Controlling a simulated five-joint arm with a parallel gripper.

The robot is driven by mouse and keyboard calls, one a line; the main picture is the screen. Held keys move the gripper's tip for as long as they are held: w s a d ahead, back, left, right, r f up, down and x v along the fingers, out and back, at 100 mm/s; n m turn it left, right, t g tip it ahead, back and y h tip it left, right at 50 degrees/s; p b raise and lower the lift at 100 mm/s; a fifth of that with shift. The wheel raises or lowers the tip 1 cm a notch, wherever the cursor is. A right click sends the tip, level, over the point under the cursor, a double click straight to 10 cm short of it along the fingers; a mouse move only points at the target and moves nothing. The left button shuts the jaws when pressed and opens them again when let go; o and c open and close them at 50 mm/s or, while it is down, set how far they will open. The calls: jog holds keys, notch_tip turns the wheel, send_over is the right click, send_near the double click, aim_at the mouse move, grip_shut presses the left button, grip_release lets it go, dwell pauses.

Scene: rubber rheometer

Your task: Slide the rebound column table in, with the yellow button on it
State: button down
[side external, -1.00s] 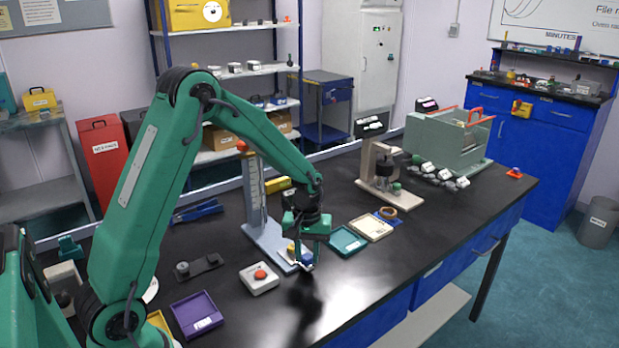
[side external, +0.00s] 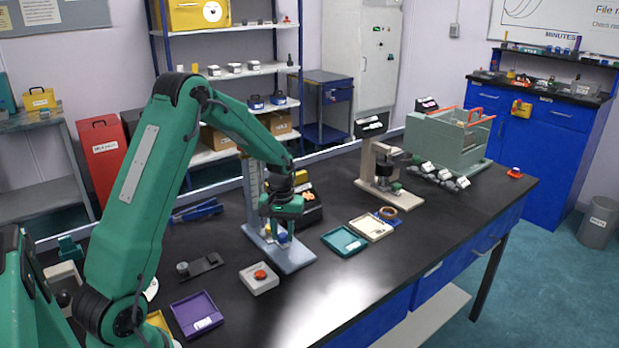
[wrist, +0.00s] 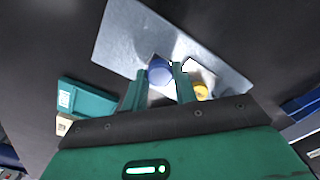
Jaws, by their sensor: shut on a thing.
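The rebound column stands on a pale blue-grey base plate (side external: 292,262); its upright (side external: 254,185) is partly hidden by my arm. A small whitish table lies over the base, showing in the wrist view between the plate and my fingers, with the yellow button (wrist: 201,92) on it. A round blue knob (wrist: 159,71) is beside the button, to its left in the wrist view. My gripper (side external: 278,232) is low over the base, near the column's foot. Its fingers (wrist: 160,85) are shut on the blue knob. The fingers hide part of the table.
A white box with a red button (side external: 260,277) stands in front of the base. A teal tray (side external: 344,240) and a cream tray (side external: 371,228) lie to the right. A dark box with small items (side external: 308,205) is close behind my gripper.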

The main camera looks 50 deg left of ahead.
aim_at(282, 234)
jog(key=c, duration=1.1)
grip_release()
jog(key=shift+a+r, duration=0.1)
jog(key=shift+a, duration=0.2)
jog(key=shift+d, duration=0.1)
jog(key=shift+r, duration=3.85)
